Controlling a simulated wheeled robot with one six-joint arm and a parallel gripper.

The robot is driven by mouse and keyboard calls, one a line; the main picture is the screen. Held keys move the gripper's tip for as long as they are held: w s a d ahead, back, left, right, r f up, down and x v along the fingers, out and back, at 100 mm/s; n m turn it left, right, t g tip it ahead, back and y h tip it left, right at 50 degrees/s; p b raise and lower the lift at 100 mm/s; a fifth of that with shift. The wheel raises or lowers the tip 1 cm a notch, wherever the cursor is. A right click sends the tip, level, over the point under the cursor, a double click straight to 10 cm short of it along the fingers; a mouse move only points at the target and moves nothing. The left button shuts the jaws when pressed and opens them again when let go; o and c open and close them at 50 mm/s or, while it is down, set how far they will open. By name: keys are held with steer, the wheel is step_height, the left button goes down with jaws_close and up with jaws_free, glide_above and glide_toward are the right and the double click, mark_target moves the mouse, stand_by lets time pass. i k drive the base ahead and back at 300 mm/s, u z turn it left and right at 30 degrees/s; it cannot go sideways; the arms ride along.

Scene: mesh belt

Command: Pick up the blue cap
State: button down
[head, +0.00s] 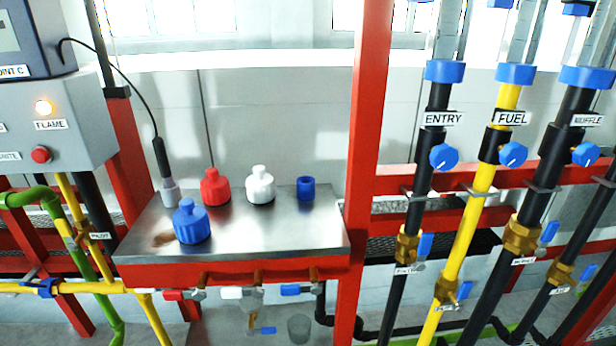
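Two blue pieces stand on the steel shelf (285,236). One is a larger stepped blue piece with a ribbed body and narrow top (191,224), near the front left. The other is a small plain blue cylinder (306,189) at the back right, with a dark top that looks hollow. I cannot tell for sure which is the blue cap. A red piece (215,188) and a white piece (260,186) of similar stepped shape stand upright between them, further back. All stand apart from each other. My gripper is not in view.
A black probe (162,158) on a cable stands at the shelf's back left. A red post (364,150) rises at the shelf's right edge. A control box (70,125) is at left, with pipes and blue valves (444,157) at right. The shelf's front right is clear.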

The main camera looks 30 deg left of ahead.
mark_target(191, 223)
steer(key=z, duration=0.6)
steer(key=k, duration=0.15)
steer(key=u, duration=2.4)
steer(key=k, duration=0.5)
steer(key=z, duration=1.85)
steer(key=i, duration=1.2)
steer(key=u, duration=2.25)
